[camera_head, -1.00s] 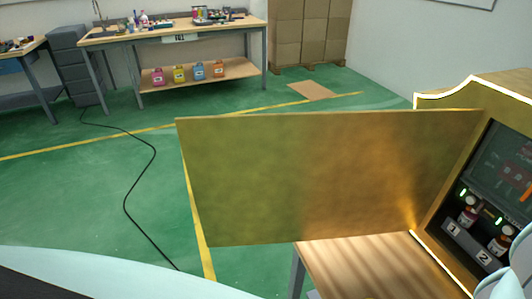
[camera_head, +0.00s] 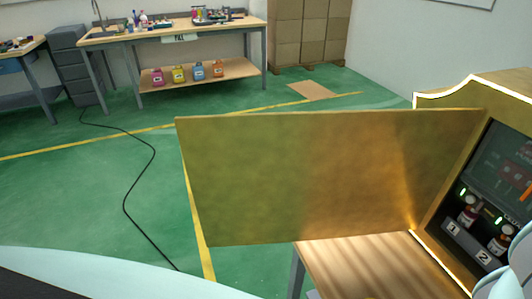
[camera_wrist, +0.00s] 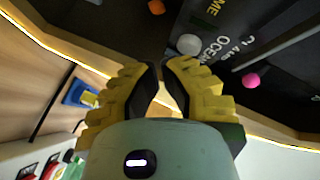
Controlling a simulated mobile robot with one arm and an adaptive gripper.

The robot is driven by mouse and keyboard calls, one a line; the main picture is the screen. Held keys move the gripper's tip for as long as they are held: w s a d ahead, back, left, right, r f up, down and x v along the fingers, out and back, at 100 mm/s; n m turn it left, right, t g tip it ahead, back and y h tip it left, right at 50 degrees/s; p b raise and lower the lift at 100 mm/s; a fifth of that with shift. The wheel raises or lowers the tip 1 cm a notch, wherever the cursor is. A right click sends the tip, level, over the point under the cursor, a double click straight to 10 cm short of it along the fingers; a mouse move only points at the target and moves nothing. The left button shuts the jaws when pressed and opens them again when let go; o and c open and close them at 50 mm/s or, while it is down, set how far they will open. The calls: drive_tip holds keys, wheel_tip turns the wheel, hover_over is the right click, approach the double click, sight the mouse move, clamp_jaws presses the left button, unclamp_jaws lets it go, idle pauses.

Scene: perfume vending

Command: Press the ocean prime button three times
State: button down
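In the wrist view my gripper (camera_wrist: 161,66) has two yellow ribbed fingers with dark inner pads. The tips come nearly together and nothing shows between them. A white round button (camera_wrist: 188,44) lies just beyond the tips on a dark panel, beside lettering that reads "OCEAN"; the rest of the label is only partly readable. I cannot tell whether the tips touch the button. A pink button (camera_wrist: 251,80) is to the right and an orange one (camera_wrist: 156,7) is at the top. In the head view the fingertips are hidden.
The machine's dark front (camera_head: 508,160), with bottles numbered 1 and 2, is at the right edge. A large gold panel (camera_head: 320,180) stands out beside it, above a wooden table (camera_head: 355,268). A workbench (camera_head: 170,33) and boxes (camera_head: 305,30) are behind. Green floor (camera_head: 80,195) is open at left.

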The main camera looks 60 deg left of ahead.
drive_tip(key=shift+s+a, duration=0.25)
drive_tip(key=shift+s, duration=0.05)
drive_tip(key=s+b, duration=0.1)
drive_tip(key=s, duration=0.1)
drive_tip(key=s+a+b, duration=0.1)
drive_tip(key=s, duration=0.2)
idle(0.5)
